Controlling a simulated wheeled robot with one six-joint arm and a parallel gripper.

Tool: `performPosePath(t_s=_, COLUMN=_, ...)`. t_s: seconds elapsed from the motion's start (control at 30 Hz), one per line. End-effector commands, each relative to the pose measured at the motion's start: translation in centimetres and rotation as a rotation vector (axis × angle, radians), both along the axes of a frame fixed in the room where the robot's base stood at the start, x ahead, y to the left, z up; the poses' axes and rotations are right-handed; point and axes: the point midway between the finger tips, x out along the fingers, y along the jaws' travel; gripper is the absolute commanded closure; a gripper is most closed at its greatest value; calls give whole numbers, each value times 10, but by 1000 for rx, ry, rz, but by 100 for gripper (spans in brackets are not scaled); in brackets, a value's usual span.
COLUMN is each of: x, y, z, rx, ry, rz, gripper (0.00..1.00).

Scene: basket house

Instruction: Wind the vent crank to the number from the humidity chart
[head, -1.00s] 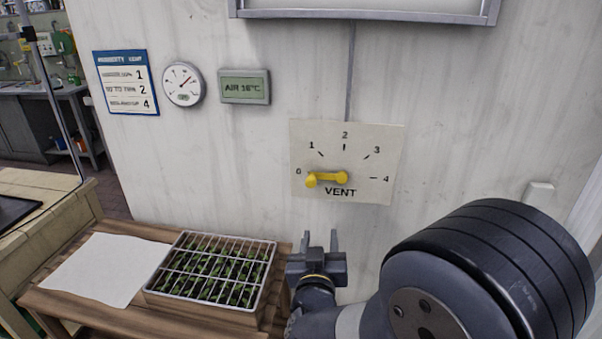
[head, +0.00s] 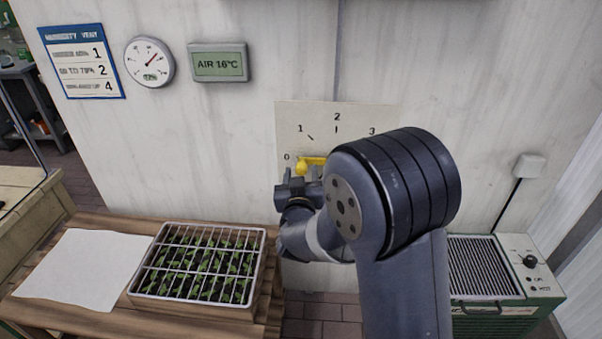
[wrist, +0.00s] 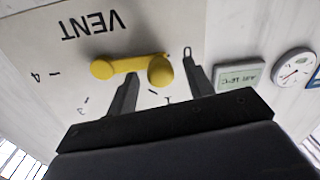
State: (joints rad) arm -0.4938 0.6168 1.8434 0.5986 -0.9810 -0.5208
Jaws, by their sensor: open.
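The yellow crank (head: 310,162) on the white VENT dial (head: 290,115) has its knob at the 0 mark; in the wrist view the crank (wrist: 122,66) appears upside down. My gripper (head: 298,182) is open at the crank's knob end. In the wrist view, its fingers (wrist: 158,66) stand on either side of the knob, and I cannot tell whether they touch it. The humidity chart (head: 82,61) lists 1, 2 and 4; its row labels are blurred. The round gauge (head: 150,62) has its needle pointing up and right. My arm hides the dial's lower right.
A display (head: 218,62) reads AIR 16°C. A seedling tray (head: 197,311) and a blank paper sheet (head: 80,268) lie on the wooden bench (head: 110,325) below left. A green-sided heater-like unit (head: 490,268) stands at lower right, with a wall plug (head: 528,167) above it.

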Motion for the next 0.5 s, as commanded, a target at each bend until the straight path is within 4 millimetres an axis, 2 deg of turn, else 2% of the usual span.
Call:
performPosePath(t_s=0.2, x=0, y=0, z=0, rx=0, ry=0, rz=0, gripper=50)
performPosePath(t_s=0.5, x=0, y=0, z=0, rx=0, ry=0, rz=0, gripper=75)
